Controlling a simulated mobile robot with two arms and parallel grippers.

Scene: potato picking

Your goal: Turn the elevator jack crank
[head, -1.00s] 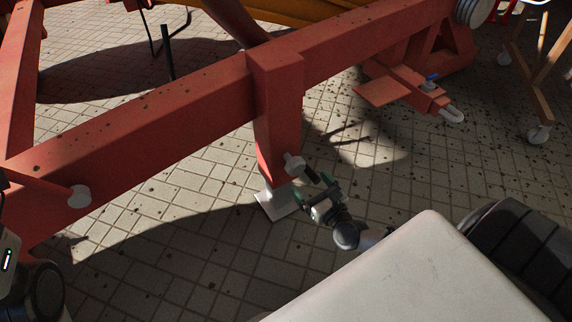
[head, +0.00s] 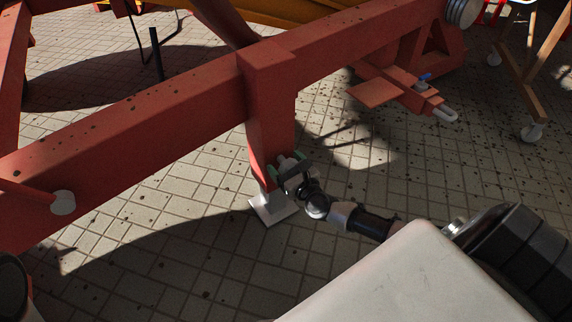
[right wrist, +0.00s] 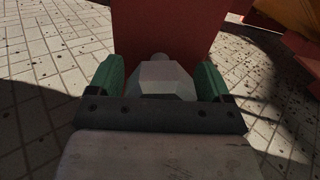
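The elevator jack is a red post (head: 272,120) under the long red beam, with a pale foot plate (head: 272,209) on the tiles. Its grey crank (head: 285,161) sticks out low on the post's right side. My right gripper (head: 288,166) is at the crank. In the right wrist view, the crank's grey faceted part (right wrist: 165,80) lies between the gripper's two spread green fingers (right wrist: 160,82), with little room on either side. Contact with the fingers is not clear. The black crank handle is hidden by the gripper. My left gripper is out of view.
The red beam (head: 150,108) crosses above the jack. A red hitch part with a flat plate (head: 375,93) stands out at the right, and a wooden stand on casters (head: 546,70) is beyond it. The tiled floor in front of the jack is clear.

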